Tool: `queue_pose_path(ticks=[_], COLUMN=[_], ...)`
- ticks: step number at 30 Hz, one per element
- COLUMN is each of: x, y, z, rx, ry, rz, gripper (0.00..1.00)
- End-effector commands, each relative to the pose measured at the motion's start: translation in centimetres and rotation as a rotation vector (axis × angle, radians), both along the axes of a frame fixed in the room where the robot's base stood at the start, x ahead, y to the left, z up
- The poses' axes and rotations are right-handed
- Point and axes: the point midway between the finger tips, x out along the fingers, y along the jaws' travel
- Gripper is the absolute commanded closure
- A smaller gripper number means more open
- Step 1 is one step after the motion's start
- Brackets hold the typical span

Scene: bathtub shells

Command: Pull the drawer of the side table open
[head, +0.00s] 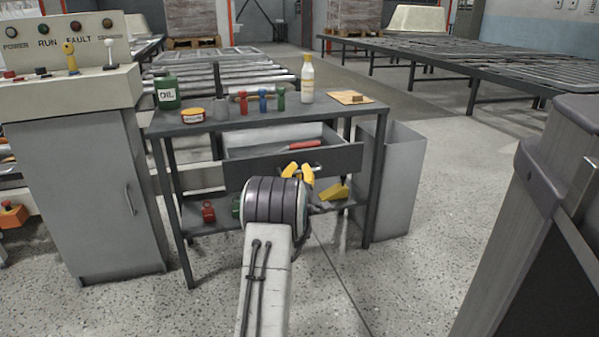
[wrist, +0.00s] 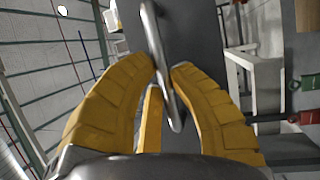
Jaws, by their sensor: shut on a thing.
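The dark grey side table (head: 340,110) stands in front of me. Its drawer (head: 345,158) sticks out toward me and is open, with its light inside showing; a red-handled tool (head: 300,146) lies in it. My gripper (head: 298,170) has its yellow fingers at the middle of the drawer front. In the wrist view the fingers (wrist: 167,72) are closed around the metal bar handle (wrist: 153,30), one on each side. The dark drawer front (wrist: 193,35) lies just beyond them. My wrist hides the lower part of the drawer's left side in the head view.
An oil can (head: 167,93), a white bottle (head: 307,80) and several small items stand on the tabletop. A control cabinet (head: 85,180) is close on the left, a grey bin (head: 402,180) on the right. The floor before the table is clear.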

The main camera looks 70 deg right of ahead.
Motion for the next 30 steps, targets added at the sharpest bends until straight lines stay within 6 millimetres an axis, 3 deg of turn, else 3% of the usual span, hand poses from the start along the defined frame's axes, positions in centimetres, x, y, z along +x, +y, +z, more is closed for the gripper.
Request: queue_pose_path(ticks=[7,8,17,30], x=[0.15,0.15,0.07,-0.15], y=[0.04,0.04,0.02,0.73], z=[-0.1,-0.1,-0.04,-0.15], rx=[0.003,0.003,0.001,0.001], ry=[-0.001,-0.001,-0.001,0.0], rz=[0.003,0.003,0.001,0.0], gripper=[1.0,0.82,0.55,0.55])
